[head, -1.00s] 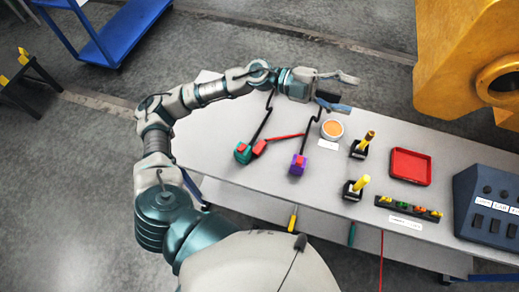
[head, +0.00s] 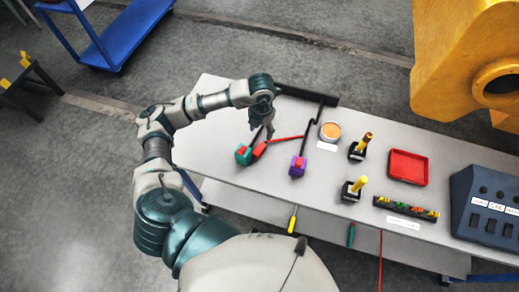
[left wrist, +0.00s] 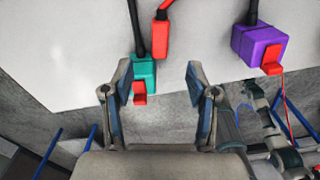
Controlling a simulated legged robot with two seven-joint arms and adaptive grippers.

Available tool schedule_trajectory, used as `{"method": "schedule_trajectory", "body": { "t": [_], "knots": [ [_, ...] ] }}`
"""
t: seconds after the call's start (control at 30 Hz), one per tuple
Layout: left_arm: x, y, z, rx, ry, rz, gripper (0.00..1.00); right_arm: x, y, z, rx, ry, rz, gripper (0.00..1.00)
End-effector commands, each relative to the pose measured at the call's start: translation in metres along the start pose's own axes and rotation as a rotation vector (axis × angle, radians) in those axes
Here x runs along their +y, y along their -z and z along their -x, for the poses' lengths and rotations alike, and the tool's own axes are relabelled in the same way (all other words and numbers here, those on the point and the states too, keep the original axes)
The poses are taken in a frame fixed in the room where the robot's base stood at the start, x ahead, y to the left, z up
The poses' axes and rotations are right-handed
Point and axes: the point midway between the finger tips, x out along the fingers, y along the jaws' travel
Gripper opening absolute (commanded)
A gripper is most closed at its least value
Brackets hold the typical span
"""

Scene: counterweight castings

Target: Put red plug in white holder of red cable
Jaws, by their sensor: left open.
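The red plug (head: 259,150) lies on the grey table (head: 215,130) at the end of a red cable (head: 288,138), close beside a teal block connector (head: 242,155) with a red tab. The plug also shows in the left wrist view (left wrist: 161,38), beyond the fingertips. My left gripper (head: 262,136) points down, open and empty, just above the plug. In the left wrist view, the teal block (left wrist: 145,72) appears between the open fingers (left wrist: 160,74), nearer the left one. I cannot make out a white holder. My right gripper is not in view.
A purple block (head: 298,166) with a red tab and black cable sits to the right. Further right are a round orange-topped pot (head: 331,131), two yellow-handled posts, a red tray (head: 408,168) and a dark control box (head: 486,207). A black rail (head: 308,95) runs along the back edge.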

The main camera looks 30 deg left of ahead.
Motion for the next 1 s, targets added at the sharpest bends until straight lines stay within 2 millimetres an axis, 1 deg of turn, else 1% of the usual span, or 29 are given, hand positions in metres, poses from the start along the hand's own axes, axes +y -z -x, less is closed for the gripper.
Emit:
{"method": "schedule_trajectory", "body": {
  "t": [0.03,0.1,0.2,0.3,0.47,0.6,0.7,0.8,1.0],
  "knots": [
    [0.000,0.002,-0.011,0.006,-0.001,0.000,0.58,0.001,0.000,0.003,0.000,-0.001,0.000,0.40],
    [0.000,0.001,-0.027,0.005,0.000,0.002,0.58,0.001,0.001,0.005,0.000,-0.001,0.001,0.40],
    [0.000,0.001,-0.044,0.004,0.001,0.000,0.58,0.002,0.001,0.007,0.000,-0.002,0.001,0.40],
    [-0.001,0.001,-0.054,0.001,0.002,0.000,0.58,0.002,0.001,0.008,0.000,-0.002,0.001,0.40],
    [-0.001,0.002,-0.066,0.002,0.001,0.000,0.58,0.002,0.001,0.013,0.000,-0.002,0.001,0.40],
    [0.000,0.005,-0.087,0.005,0.001,0.000,0.58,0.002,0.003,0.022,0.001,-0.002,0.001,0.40],
    [0.000,0.004,-0.102,0.002,0.002,0.001,0.58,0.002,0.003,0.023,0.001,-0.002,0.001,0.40],
    [0.000,0.004,-0.109,0.001,0.001,0.000,0.58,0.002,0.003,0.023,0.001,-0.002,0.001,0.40],
    [0.000,0.003,-0.110,0.000,0.002,0.000,0.58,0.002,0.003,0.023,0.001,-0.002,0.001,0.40]
  ]
}}
